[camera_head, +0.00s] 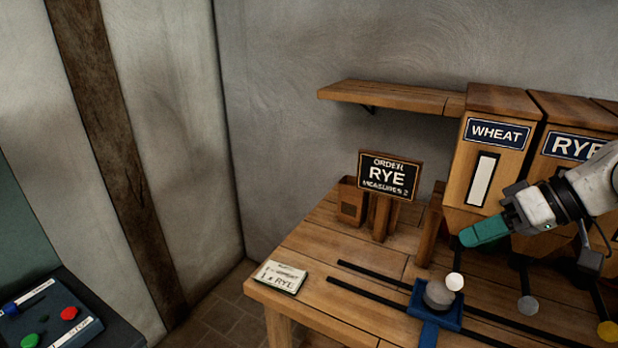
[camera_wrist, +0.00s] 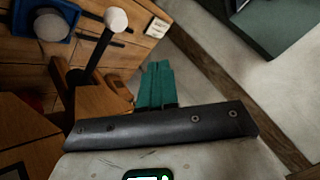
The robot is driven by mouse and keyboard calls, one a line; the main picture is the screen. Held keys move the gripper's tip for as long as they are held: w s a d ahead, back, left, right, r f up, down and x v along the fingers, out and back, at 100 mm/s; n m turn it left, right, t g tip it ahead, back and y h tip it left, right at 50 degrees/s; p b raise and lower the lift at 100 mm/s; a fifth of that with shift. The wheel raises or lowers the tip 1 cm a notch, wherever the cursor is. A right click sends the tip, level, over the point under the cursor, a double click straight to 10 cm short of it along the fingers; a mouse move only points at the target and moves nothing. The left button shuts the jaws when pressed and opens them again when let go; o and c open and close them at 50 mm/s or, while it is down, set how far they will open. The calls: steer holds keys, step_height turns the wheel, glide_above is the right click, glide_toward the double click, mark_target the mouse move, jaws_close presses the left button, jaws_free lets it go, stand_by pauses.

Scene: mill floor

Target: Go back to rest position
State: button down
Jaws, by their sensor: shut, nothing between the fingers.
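My gripper (camera_head: 485,232) has teal fingers, which are shut with nothing between them. In the head view it is in front of the lower part of the wheat bin (camera_head: 462,180), pointing left, above the wooden table (camera_head: 330,228). In the wrist view the teal fingers (camera_wrist: 155,85) lie together in the middle. A white round knob (camera_head: 455,282) shows below the fingers; in the wrist view the knob (camera_wrist: 116,19) sits on the end of a black rod, apart from the fingers.
A blue carrier (camera_head: 428,318) with a grey rounded piece (camera_head: 439,295) stands by dark rails on the table. The rye bin (camera_head: 570,125) is behind my arm. An order sign (camera_head: 389,176) reads RYE. A card (camera_head: 279,278) lies front left. A button panel (camera_head: 50,318) is far left.

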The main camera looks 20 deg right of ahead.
steer(key=shift+w+a+f, duration=0.1)
steer(key=shift+w+a, duration=0.2)
steer(key=w+a+f+t, duration=0.2)
steer(key=w+a+f, duration=0.3)
steer(key=w+a, duration=0.15)
steer(key=s+a+f+m+g, duration=0.1)
steer(key=s+a+f+m, duration=0.15)
steer(key=a+f, duration=0.75)
steer(key=s+a+f+g+h, duration=0.1)
steer(key=s+f+g+h, duration=0.2)
steer(key=s+f, duration=0.9)
steer(key=s+d+f+n+g+h, duration=0.2)
steer(key=s+f, duration=0.6)
steer(key=s, duration=0.4)
steer(key=shift+d+g+h, duration=0.8)
steer(key=shift+d, duration=0.25)
